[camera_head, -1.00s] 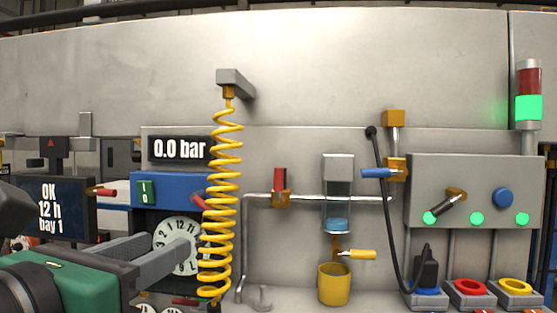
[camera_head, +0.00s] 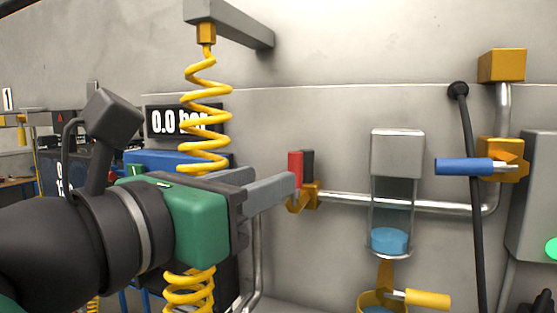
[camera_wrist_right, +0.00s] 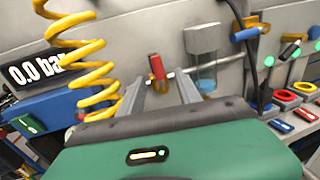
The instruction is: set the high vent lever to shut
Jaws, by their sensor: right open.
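A red lever (camera_head: 295,168) stands upright on a brass valve (camera_head: 311,193) at the left end of a horizontal pipe. A blue lever (camera_head: 464,166) points left from a higher brass valve, and a yellow lever (camera_head: 427,298) points right below the sight glass. No label shows which one is the high vent lever. My right gripper (camera_head: 272,182) is open, its grey fingers reaching towards the red lever. In the right wrist view the red lever (camera_wrist_right: 157,68) appears between and beyond the open fingers (camera_wrist_right: 158,92); I see no contact. My left gripper is out of view.
A yellow coiled hose (camera_head: 205,100) hangs from a grey bracket, close to my right gripper and partly behind it. A sight glass (camera_head: 392,205) with blue liquid stands right of the red lever. A black cable (camera_head: 470,200) hangs farther right.

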